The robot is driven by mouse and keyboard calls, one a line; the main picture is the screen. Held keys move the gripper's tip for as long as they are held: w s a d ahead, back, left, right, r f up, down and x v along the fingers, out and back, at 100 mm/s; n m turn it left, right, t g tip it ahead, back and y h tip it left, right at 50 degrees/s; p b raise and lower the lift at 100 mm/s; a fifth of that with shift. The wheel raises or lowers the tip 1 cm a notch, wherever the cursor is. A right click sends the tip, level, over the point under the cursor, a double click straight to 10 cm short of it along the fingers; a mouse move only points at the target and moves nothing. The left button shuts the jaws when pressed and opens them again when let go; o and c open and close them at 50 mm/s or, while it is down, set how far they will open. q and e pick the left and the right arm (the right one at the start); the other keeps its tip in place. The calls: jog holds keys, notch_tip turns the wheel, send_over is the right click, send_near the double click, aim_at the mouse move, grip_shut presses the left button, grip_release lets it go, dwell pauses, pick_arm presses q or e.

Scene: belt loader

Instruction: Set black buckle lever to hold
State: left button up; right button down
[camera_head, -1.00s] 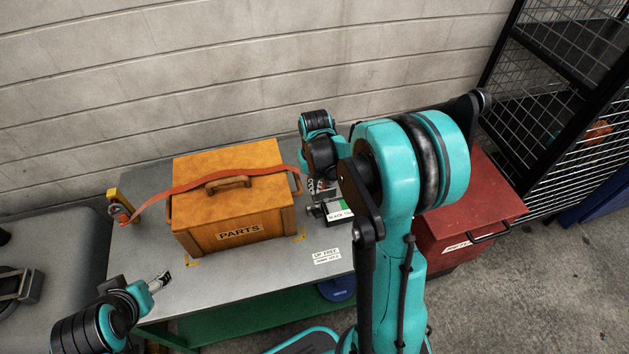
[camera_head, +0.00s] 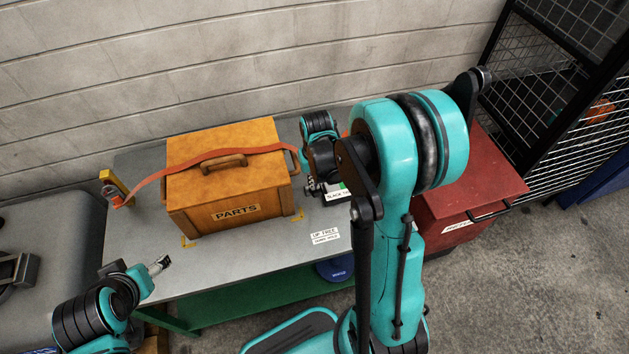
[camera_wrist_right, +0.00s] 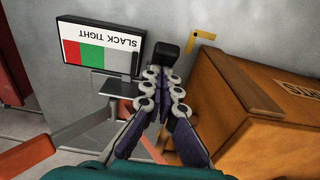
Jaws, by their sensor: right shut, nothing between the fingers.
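My right gripper (camera_head: 313,189) is shut and empty at the right end of the bench. Its closed fingers (camera_wrist_right: 160,92) fill the middle of the right wrist view. A black block, seemingly the end of the buckle lever (camera_wrist_right: 167,50), stands just beyond the fingertips. I cannot tell if they touch. The rest of the buckle is mostly hidden by the fingers and my right arm. A SLACK TIGHT gauge (camera_wrist_right: 100,47) is beside it, with red and green fields. My left gripper (camera_head: 159,265) hovers over the bench's front left, its jaw state unclear.
A wooden PARTS crate (camera_head: 218,185) stands on the grey bench (camera_head: 265,255), with an orange strap (camera_head: 220,154) across its lid. A label reading UP FREE (camera_head: 324,234) lies in front. A red box (camera_head: 470,185) is at right.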

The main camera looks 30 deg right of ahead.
pick_arm(q)
jog(key=shift+f, duration=0.25)
pick_arm(e)
jog(key=shift+s+a+f+t, duration=0.1)
jog(key=shift+s+f+t, duration=0.1)
jog(key=shift+s+t, duration=0.1)
jog(key=shift+s+a+f+t+h+b, duration=0.15)
jog(key=shift+s+f+t+h+b, duration=0.15)
jog(key=shift+s+f+t+b, duration=0.55)
jog(key=shift+s+a+f+b, duration=0.15)
jog(key=shift+s+f+b, duration=0.45)
jog(key=shift+f+b, duration=0.25)
jog(key=shift+s+a+f+b, duration=0.15)
jog(key=shift+s+f+b, duration=0.45)
jog(key=shift+b, duration=0.3)
pick_arm(q)
notch_tip(320, 180, down, 5)
jog(key=shift+s+r, duration=0.1)
pick_arm(e)
jog(key=shift+s+a+f, duration=0.15)
jog(key=shift+s, duration=0.1)
